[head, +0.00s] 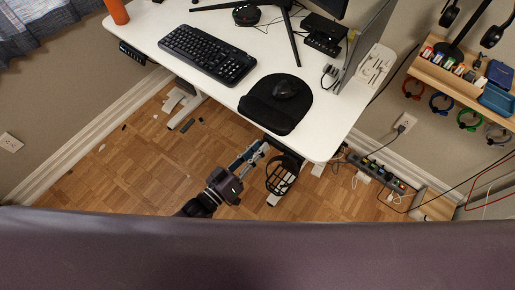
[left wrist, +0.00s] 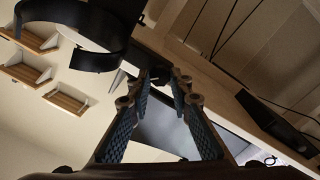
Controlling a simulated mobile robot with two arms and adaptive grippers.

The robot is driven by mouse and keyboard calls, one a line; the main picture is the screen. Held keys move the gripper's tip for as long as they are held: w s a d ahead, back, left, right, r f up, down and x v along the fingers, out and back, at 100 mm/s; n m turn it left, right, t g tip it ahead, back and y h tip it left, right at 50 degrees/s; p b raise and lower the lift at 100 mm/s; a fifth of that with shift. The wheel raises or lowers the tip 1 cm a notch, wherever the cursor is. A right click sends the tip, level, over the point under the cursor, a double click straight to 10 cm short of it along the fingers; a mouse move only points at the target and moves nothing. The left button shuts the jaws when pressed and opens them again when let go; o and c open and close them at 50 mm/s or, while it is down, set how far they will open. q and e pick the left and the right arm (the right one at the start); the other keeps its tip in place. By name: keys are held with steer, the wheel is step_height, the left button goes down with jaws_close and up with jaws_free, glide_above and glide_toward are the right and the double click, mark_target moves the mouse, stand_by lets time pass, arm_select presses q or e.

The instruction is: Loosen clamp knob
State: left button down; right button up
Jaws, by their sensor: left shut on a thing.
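A black clamp-on holder with an open, basket-like ring (head: 281,180) hangs below the near edge of the white desk (head: 320,140). Its curved black bands (left wrist: 98,58) fill the upper left of the left wrist view. My left gripper (head: 259,150) reaches up under the desk edge, just left of the holder. In the left wrist view its fingers (left wrist: 161,82) close on a dark part by the clamp, apparently the clamp knob. The knob is mostly hidden by the fingers, and its outline is too dark to make out. My right gripper is in neither view.
A mouse pad with a mouse (head: 284,89) and a keyboard (head: 207,54) lie on the desk above. A power strip (head: 376,172) lies on the floor to the right. The floor at left is mostly clear.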

arm_select(q)
steer(key=shift+f, duration=0.1)
steer(key=c, duration=2)
jaws_free()
steer(key=v, duration=1.2)
